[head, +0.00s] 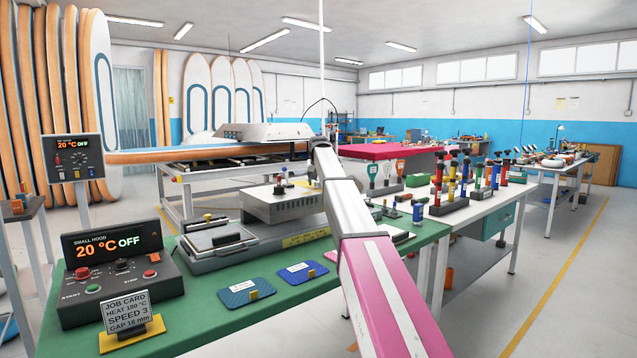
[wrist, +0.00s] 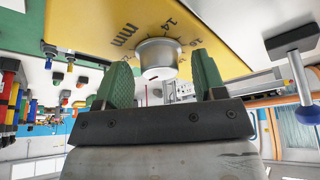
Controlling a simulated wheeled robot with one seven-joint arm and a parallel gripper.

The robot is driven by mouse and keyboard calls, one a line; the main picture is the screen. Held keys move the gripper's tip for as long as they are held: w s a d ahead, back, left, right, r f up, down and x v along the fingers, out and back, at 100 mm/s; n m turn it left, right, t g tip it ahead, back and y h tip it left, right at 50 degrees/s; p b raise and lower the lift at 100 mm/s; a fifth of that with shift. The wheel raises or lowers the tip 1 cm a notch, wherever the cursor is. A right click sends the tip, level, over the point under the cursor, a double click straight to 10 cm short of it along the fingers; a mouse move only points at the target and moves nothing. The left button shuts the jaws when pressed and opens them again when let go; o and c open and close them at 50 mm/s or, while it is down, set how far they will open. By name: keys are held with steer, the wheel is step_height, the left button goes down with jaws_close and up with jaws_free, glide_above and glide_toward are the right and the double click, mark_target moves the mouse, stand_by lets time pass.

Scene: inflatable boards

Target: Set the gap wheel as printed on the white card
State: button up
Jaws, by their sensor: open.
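The gap wheel (wrist: 158,60) is a pale grey round knob on a yellow dial plate (wrist: 100,22) in the wrist view. The plate carries black marks, including 14, 16 and "mm". My gripper (wrist: 161,68) is open, with one green finger on each side of the wheel. A gap shows between each finger and the wheel. In the head view my arm hides the gripper and the wheel. The white job card (head: 127,312) stands at the front left on a yellow base. It reads heat 180 °C, speed 3 and a gap that looks like 18 mm.
A control box (head: 120,268) showing 20 °C OFF stands behind the card on the green bench (head: 215,325). A white machine (head: 285,204) stands farther right. Blue pads (head: 246,291) lie in front.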

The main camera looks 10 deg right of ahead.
steer(key=c, duration=0.9)
steer(key=n+y, duration=0.1)
steer(key=n, duration=0.2)
steer(key=shift+d+n+y, duration=0.1)
steer(key=shift+n+y, duration=0.2)
steer(key=shift+n, duration=0.1)
steer(key=n, duration=0.2)
steer(key=n+y, duration=0.1)
steer(key=n, duration=0.1)
steer(key=shift+w+d+n+g+y, duration=0.1)
steer(key=shift+n+g+y, duration=0.2)
steer(key=shift+g, duration=0.1)
steer(key=n+g, duration=0.1)
steer(key=n, duration=0.1)
steer(key=n+y, duration=0.1)
steer(key=n, duration=0.2)
steer(key=shift+w+d+g, duration=0.1)
steer(key=shift+g, duration=0.3)
steer(key=shift+n+g+y, duration=0.4)
steer(key=shift+n+g, duration=0.3)
steer(key=shift+n, duration=1.4)
